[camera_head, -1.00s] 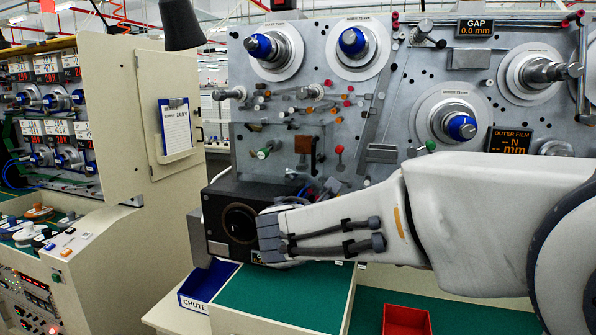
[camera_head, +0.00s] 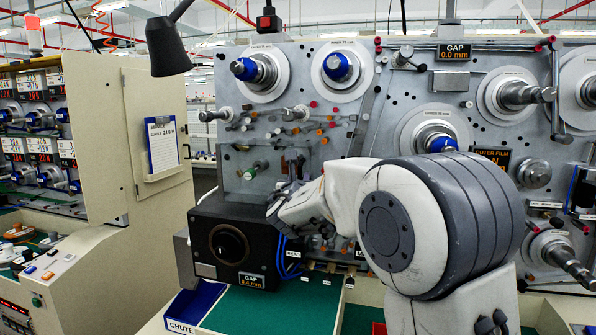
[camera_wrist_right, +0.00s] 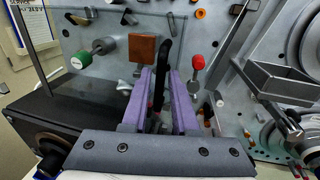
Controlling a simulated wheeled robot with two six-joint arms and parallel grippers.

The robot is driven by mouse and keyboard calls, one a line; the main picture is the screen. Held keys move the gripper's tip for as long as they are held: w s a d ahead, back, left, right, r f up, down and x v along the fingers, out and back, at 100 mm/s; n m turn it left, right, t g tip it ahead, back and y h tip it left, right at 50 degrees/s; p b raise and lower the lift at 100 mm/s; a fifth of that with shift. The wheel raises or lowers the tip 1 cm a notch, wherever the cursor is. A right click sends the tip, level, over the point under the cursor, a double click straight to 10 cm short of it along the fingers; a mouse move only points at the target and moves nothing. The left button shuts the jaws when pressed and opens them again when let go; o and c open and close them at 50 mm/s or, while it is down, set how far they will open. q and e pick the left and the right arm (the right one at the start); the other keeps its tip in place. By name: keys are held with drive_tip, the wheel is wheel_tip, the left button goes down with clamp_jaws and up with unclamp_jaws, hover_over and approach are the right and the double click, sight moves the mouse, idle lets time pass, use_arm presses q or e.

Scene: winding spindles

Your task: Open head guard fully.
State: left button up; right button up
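The head guard (camera_head: 236,160) looks like a clear panel over the small guides on the grey machine face, above the black gap box. Its thin edge also shows in the wrist view (camera_wrist_right: 32,45). A black upright bar, seemingly its handle (camera_wrist_right: 164,45), stands between the purple fingers of my right gripper (camera_wrist_right: 162,80). The fingers are apart, with a narrow gap visible between the bar and the right finger. In the head view my right forearm and wrist hide the fingertips and the bar. My left gripper is out of view.
The black gap box (camera_head: 208,262) sits just left of my right wrist. A green knob (camera_wrist_right: 102,46), a brown block (camera_wrist_right: 143,48) and a red knob (camera_wrist_right: 197,62) lie close around the fingers. A blue chute bin (camera_head: 193,306) and green mat (camera_head: 270,310) are below.

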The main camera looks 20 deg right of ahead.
drive_tip(key=shift+x, duration=0.85)
clamp_jaws()
idle(0.8)
